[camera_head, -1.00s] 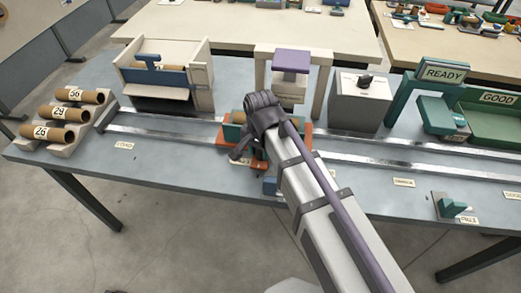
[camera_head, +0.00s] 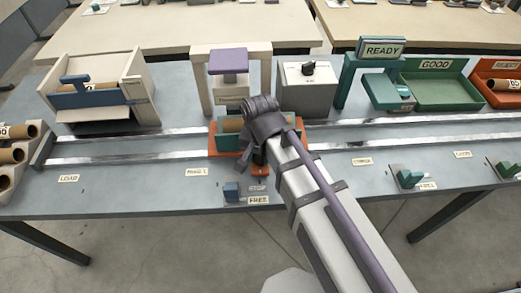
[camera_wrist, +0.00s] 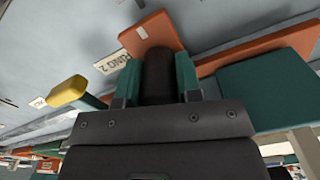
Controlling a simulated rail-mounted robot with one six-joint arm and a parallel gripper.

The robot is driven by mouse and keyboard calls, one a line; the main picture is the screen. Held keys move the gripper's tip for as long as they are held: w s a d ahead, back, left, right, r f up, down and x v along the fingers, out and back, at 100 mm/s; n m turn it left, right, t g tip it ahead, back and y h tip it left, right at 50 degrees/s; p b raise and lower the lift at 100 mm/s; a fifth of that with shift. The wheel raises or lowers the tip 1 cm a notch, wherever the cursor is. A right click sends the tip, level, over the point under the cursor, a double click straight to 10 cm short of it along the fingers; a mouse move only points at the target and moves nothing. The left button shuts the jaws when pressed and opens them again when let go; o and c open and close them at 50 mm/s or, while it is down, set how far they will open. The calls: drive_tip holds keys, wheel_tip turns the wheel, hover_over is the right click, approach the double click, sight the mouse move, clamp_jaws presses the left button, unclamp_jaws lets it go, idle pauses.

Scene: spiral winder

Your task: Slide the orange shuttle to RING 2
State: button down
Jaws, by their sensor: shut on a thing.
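The orange shuttle (camera_head: 216,150) sits on the metal rails, a little right of centre under the purple-headed press (camera_head: 229,61). It carries a green cradle with a brown tube, partly hidden by my arm. My gripper (camera_head: 259,152) is at its front right; the wrist view shows my gripper (camera_wrist: 157,82) shut on a dark upright handle (camera_wrist: 157,70) between two teal pads. The shuttle's orange tab (camera_wrist: 155,32) with a pale mark lies just beyond the handle. The RING 2 label (camera_wrist: 112,62) is right beside that tab, its edge partly covered by it.
A blue block (camera_head: 231,192) and a FREE sign (camera_head: 258,199) are in front of the shuttle. The rails (camera_head: 350,138) run clear to the right. A grey box (camera_head: 307,88) and the READY gate (camera_head: 382,50) stand behind them; a green lever (camera_head: 410,178) is at front right.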

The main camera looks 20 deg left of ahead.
drive_tip(key=shift+a, duration=0.1)
drive_tip(key=c, duration=0.8)
unclamp_jaws()
drive_tip(key=shift+r, duration=0.1)
wheel_tip(320, 180, up, 11)
drive_tip(key=p, duration=1.1)
drive_tip(key=shift+f, duration=0.2)
